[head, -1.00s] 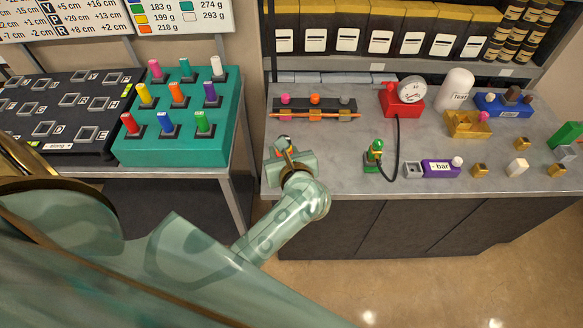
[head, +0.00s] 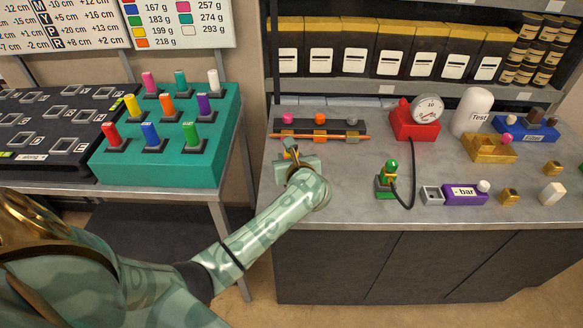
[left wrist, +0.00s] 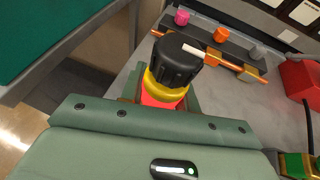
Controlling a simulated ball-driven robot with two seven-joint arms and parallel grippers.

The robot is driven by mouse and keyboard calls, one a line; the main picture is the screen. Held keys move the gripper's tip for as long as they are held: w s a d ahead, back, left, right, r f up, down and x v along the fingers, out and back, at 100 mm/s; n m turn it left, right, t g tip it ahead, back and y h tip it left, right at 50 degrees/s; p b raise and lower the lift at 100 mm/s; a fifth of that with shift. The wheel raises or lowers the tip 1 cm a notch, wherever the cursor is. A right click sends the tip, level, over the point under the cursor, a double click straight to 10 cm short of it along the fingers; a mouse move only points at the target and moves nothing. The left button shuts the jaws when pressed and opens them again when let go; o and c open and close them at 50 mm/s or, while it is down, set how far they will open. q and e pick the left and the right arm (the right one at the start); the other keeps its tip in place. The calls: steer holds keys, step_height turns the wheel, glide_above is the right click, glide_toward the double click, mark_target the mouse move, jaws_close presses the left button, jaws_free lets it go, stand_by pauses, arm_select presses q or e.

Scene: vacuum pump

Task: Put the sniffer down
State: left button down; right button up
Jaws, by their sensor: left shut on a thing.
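My left gripper (head: 290,160) is over the left front part of the grey bench. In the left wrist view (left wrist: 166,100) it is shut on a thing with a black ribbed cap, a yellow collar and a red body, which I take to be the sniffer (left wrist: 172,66). A thin pale tip sticks out from its cap to the right. In the head view only a small orange bit of it shows; the jaws hide the rest. I cannot tell whether its base touches the bench. My right gripper is not in view.
Behind the gripper is a black rack (head: 335,124) with pink, orange and grey knobs and a copper rod (head: 318,136). To the right stand a green valve (head: 386,182) with a black hose, a red gauge (head: 414,126) and a purple "bar" block (head: 464,193). Bench between gripper and valve is clear.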

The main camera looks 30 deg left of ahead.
arm_select(q)
steer(key=shift+f, duration=0.85)
steer(key=shift+r, duration=0.2)
steer(key=shift+f, duration=0.2)
steer(key=c, duration=1.1)
jaws_free()
steer(key=shift+c, duration=0.2)
steer(key=shift+o, duration=0.5)
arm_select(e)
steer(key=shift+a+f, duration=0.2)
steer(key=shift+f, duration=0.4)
